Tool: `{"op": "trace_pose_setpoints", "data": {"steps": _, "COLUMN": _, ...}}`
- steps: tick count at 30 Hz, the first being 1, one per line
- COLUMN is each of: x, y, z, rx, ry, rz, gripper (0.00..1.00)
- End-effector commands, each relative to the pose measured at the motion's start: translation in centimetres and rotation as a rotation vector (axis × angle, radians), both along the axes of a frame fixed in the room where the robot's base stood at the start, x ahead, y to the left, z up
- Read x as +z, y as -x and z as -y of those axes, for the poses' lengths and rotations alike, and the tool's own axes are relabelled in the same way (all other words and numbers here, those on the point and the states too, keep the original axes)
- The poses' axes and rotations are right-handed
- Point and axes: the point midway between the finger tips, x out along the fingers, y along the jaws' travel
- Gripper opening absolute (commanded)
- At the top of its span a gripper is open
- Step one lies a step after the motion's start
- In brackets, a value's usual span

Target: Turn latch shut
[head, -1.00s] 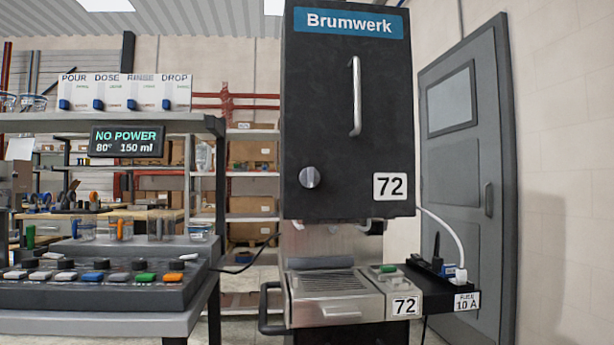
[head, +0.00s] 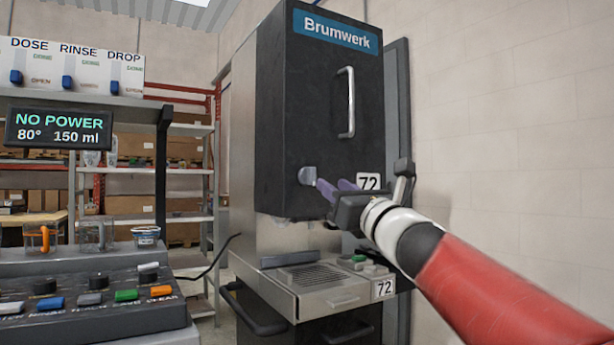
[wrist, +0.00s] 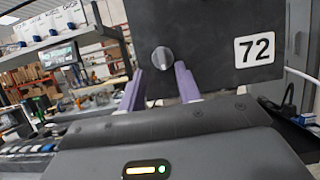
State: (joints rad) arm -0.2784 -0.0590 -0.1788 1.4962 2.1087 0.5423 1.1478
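The latch is a round grey knob (head: 308,176) low on the black door (head: 318,110) of the Brumwerk machine. In the wrist view the knob (wrist: 162,58) shows just beyond my fingertips, between their lines, with its grip ridge roughly upright. My gripper (head: 332,188) is open, its two purple fingers apart and pointing at the door. In the wrist view nothing is between the fingers of the gripper (wrist: 159,78). The fingertips are close to the knob; I cannot tell whether they touch it. The door looks closed against the body.
A vertical bar handle (head: 346,102) is above the knob. A label 72 (wrist: 254,48) is to its right. The drip tray (head: 312,277) juts out below. A control panel (head: 95,310) and a display reading NO POWER (head: 58,130) are at the left.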

Motion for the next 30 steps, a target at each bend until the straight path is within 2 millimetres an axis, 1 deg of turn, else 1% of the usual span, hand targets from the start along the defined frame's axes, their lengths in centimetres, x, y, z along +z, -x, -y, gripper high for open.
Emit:
{"op": "trace_pose_setpoints", "data": {"steps": 5, "x": 1.1, "y": -1.6, "z": -1.1, "rx": 0.003, "ry": -0.010, "rz": -0.003, "gripper": 0.34}}
{"op": "trace_pose_setpoints", "data": {"steps": 9, "x": 2.0, "y": -3.4, "z": -2.3, "rx": 0.003, "ry": -0.008, "rz": -0.003, "gripper": 0.34}}
{"op": "trace_pose_setpoints", "data": {"steps": 15, "x": 2.9, "y": -5.3, "z": -3.6, "rx": 0.003, "ry": -0.006, "rz": -0.002, "gripper": 0.34}}
{"op": "trace_pose_setpoints", "data": {"steps": 20, "x": 3.1, "y": -5.8, "z": -4.0, "rx": 0.002, "ry": -0.007, "rz": -0.001, "gripper": 0.34}}
{"op": "trace_pose_setpoints", "data": {"steps": 26, "x": 3.0, "y": -5.8, "z": -4.0, "rx": 0.001, "ry": -0.007, "rz": -0.001, "gripper": 0.34}}
{"op": "trace_pose_setpoints", "data": {"steps": 28, "x": 3.0, "y": -5.8, "z": -4.0, "rx": 0.001, "ry": -0.007, "rz": -0.001, "gripper": 0.27}}
{"op": "trace_pose_setpoints", "data": {"steps": 30, "x": 3.0, "y": -5.8, "z": -4.0, "rx": 0.001, "ry": -0.007, "rz": -0.001, "gripper": 0.18}}
